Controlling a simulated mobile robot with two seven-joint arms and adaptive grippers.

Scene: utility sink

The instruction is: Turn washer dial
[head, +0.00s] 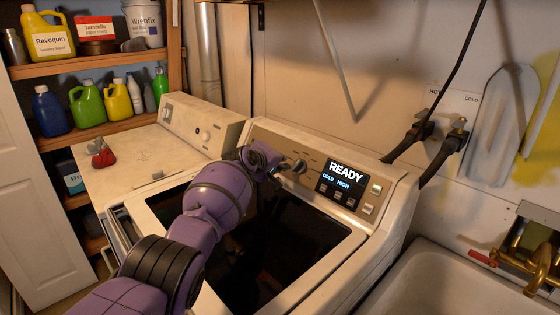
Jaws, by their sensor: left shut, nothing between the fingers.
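The washer (380,213) stands in the middle, with a dark glass lid and a slanted control panel. The washer dial (299,166) is a round grey knob on the panel, left of the display (346,170). The display reads "READY", "COLD" and "HIGH". My left arm reaches over the lid, and my left gripper (279,177) is shut and empty just left of and below the dial. I cannot tell whether its fingertips touch the dial. My right gripper is not in view.
A dryer (130,150) with a red item (103,154) on top stands at left. Shelves (90,130) of bottles are behind it. A sink (440,275) with a brass faucet (530,250) is at right. Hoses and valves are on the back wall. The panel front is free right of the gripper.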

